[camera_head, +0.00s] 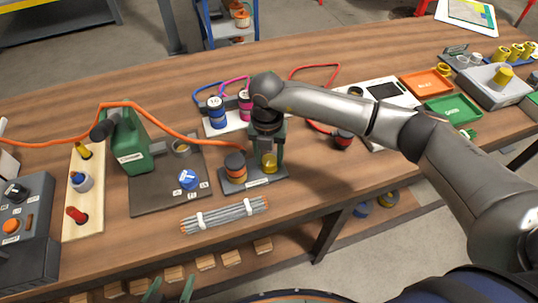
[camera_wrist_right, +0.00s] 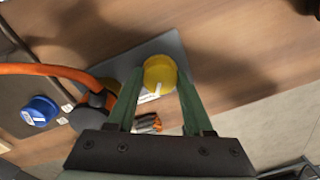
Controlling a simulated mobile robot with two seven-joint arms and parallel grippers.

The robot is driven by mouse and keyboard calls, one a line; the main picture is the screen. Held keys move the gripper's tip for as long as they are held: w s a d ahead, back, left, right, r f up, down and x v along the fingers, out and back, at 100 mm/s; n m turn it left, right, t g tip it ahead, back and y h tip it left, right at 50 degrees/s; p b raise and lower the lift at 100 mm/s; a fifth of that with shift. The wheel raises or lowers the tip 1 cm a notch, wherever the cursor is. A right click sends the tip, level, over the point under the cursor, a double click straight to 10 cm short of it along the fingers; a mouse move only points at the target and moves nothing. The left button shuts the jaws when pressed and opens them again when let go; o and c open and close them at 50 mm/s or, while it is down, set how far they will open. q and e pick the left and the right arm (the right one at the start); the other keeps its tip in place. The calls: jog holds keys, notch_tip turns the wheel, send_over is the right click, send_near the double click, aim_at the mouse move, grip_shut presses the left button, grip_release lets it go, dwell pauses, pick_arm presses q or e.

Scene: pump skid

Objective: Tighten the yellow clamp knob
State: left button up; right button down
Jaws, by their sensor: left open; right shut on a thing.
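The yellow clamp knob (camera_head: 270,163) sits on a small grey plate (camera_head: 235,185) near the middle of the table. In the right wrist view the round yellow knob (camera_wrist_right: 160,75) is between the green fingers of my right gripper (camera_wrist_right: 159,80), which is shut on it. In the head view my right gripper (camera_head: 268,152) reaches down over the knob and hides part of it. My left gripper (camera_head: 170,290) is open and empty at the bottom edge, in front of the table; only its green fingertips show.
A black and orange cylinder (camera_head: 235,165) stands on the same plate, close left of the knob. An orange hose (camera_head: 190,127) runs to it from the left. A grey cable bundle (camera_head: 225,214) lies in front. A green canister (camera_head: 127,145) and a blue knob (camera_head: 188,180) are further left.

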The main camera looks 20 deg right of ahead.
aim_at(267, 159)
jog(key=shift+m, duration=0.7)
jog(key=shift+c, duration=1.4)
grip_release()
jog(key=shift+r, duration=0.1)
notch_tip(267, 159, up, 12)
jog(key=shift+a+r, duration=0.15)
jog(key=shift+r, duration=0.05)
jog(key=shift+w, duration=0.1)
